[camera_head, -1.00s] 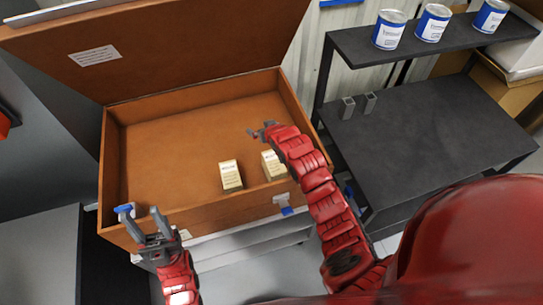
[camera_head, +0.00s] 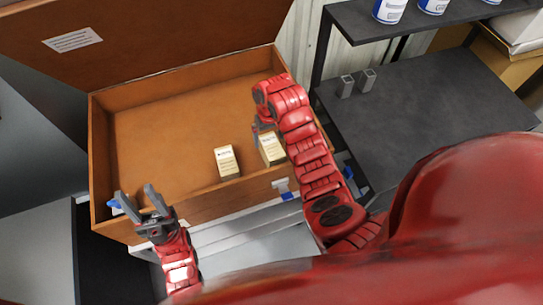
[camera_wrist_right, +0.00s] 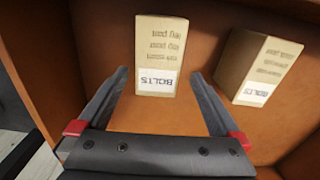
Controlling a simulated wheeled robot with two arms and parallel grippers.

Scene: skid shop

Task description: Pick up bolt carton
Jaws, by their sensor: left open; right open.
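Two cream bolt cartons stand in the brown wooden case (camera_head: 97,165), near its front wall. The right carton (camera_head: 272,150) is partly covered by my right gripper (camera_head: 259,132), which is mostly hidden behind its red arm. In the right wrist view, my right gripper (camera_wrist_right: 158,74) is open, with its fingers either side of this carton's (camera_wrist_right: 161,45) near, BOLTS-labelled end; contact cannot be told. The other carton (camera_head: 227,162) shows to the right in the right wrist view (camera_wrist_right: 262,66). My left gripper (camera_head: 137,200) is open and empty by the case's front left corner.
The case's raised lid (camera_head: 150,35) stands behind it. A dark shelf unit (camera_head: 430,130) on the right holds blue and white cans (camera_head: 389,10) on top and two small grey pieces (camera_head: 357,83) below. The left and back of the case floor are clear.

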